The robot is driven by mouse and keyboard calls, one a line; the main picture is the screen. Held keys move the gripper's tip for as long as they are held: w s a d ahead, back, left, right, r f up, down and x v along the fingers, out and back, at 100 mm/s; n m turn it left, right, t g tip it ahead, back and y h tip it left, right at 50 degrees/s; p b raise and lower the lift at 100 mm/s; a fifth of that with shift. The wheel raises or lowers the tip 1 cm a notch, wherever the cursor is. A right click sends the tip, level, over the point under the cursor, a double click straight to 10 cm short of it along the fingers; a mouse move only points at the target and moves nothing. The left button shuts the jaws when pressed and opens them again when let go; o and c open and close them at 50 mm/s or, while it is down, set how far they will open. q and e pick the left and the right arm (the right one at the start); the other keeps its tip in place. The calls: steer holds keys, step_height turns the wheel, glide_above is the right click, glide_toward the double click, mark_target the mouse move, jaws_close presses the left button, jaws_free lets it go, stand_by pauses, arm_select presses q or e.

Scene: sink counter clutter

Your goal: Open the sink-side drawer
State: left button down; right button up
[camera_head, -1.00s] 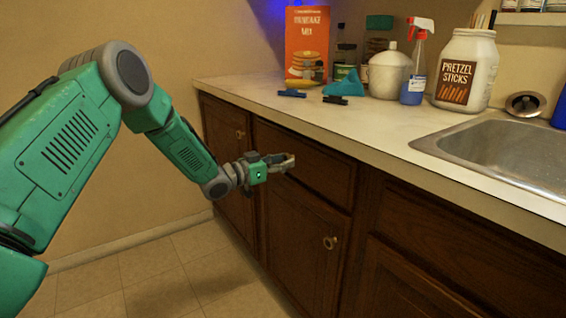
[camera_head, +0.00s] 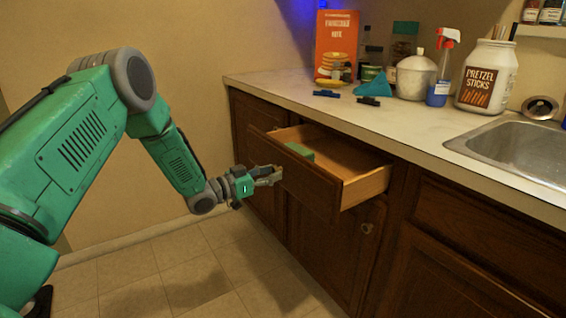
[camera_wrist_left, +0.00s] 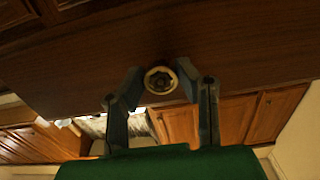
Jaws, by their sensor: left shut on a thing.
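The sink-side drawer (camera_head: 318,192) is pulled well out from the dark wood cabinet, and its light wooden inside shows in the head view. My left gripper (camera_head: 272,175) is at the outer face of the drawer front, shut on the drawer knob. In the left wrist view, the round knob (camera_wrist_left: 160,80) sits between the two fingertips of my left gripper (camera_wrist_left: 159,77), against the dark drawer front (camera_wrist_left: 235,45). A green item (camera_head: 299,150) lies inside the drawer, partly hidden by the front panel. My right gripper is not in view.
The counter (camera_head: 330,112) above holds a pancake mix box (camera_head: 336,42), a spray bottle (camera_head: 441,75), a pretzel jar (camera_head: 487,78) and other clutter. The sink (camera_head: 520,148) is at the right. Tiled floor (camera_head: 170,270) before the cabinet is clear.

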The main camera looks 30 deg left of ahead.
arm_select(q)
steer(key=p+v, duration=0.7)
steer(key=v, duration=1.1)
steer(key=shift+s+a, duration=0.2)
steer(key=shift+a, duration=0.1)
steer(key=c, duration=1.3)
jaws_free()
steer(key=shift+c, duration=0.2)
steer(key=shift+o, duration=0.7)
steer(key=v, duration=1.2)
steer(key=shift+f, duration=0.2)
